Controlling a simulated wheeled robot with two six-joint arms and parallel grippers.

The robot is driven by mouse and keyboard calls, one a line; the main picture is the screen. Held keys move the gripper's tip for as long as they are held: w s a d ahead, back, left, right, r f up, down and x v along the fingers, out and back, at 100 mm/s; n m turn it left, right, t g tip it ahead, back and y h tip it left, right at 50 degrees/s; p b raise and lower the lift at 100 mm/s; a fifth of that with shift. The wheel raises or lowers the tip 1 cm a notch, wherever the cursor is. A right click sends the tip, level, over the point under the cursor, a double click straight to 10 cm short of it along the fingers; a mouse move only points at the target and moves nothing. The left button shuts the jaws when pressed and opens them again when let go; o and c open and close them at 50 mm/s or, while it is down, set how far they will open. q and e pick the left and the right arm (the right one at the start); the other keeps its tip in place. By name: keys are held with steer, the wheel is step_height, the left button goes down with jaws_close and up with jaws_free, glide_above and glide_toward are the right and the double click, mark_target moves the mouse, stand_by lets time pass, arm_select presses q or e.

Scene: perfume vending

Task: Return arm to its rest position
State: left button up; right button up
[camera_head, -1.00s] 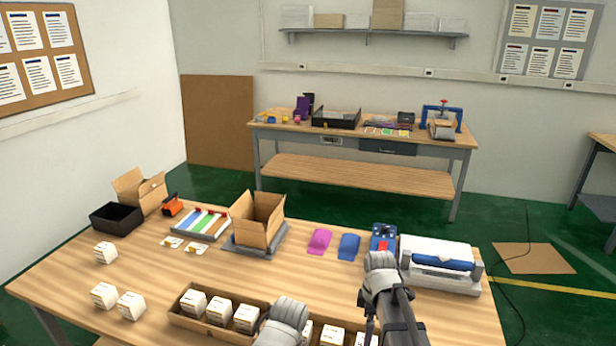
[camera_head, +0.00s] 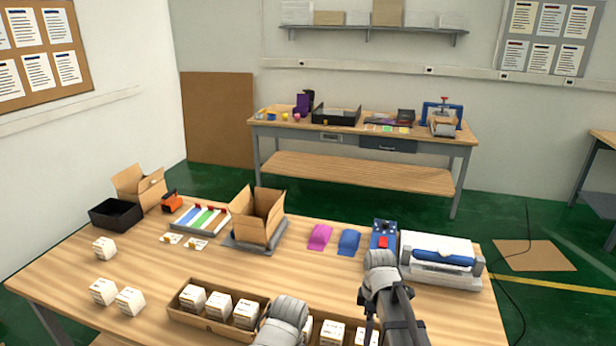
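A part of my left arm (camera_head: 284,320) shows at the bottom middle, a rounded light grey link in front of the long box. A part of my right arm (camera_head: 388,300) shows to its right, light grey with darker links, in front of the table. Neither arm visibly holds anything. The fingertips of both grippers are not in view. The wooden table (camera_head: 150,285) lies under and beyond both arms.
A long cardboard box (camera_head: 215,315) holds several white boxes, partly hidden by my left arm. Loose white boxes (camera_head: 103,291) stand at left. An open carton (camera_head: 258,220), pink and blue items (camera_head: 349,242) and a white machine (camera_head: 440,262) stand farther back.

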step_height(320, 180, down, 7)
steer(key=b, duration=0.6)
step_height(320, 180, up, 10)
steer(key=p, duration=1)
steer(key=shift+r, duration=0.25)
steer(key=shift+r+p, duration=0.15)
steer(key=shift+p, duration=0.2)
